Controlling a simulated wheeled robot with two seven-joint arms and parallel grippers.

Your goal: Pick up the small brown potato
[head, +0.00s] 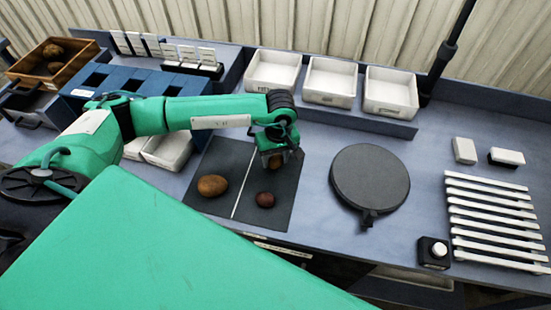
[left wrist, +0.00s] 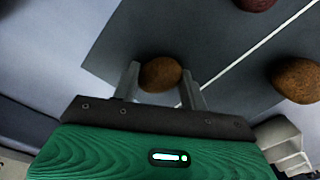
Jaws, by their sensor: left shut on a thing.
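The small brown potato (left wrist: 160,74) sits between the two fingers of my left gripper (left wrist: 161,82) in the left wrist view. The left gripper is shut on it. In the head view the left gripper (head: 277,160) points down over the back of the dark mat (head: 226,155), and the potato (head: 276,162) is mostly hidden by it. A larger brown potato (head: 212,185) lies on the mat left of the white line. A dark reddish potato (head: 265,199) lies right of the line, nearer the front. My right gripper is not in view.
A round dark turntable (head: 369,180) stands right of the mat. Three white bins (head: 331,82) line the back. A white slatted rack (head: 492,222) and a black box with a white knob (head: 433,252) are at right. A wooden crate (head: 30,68) with potatoes stands far left.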

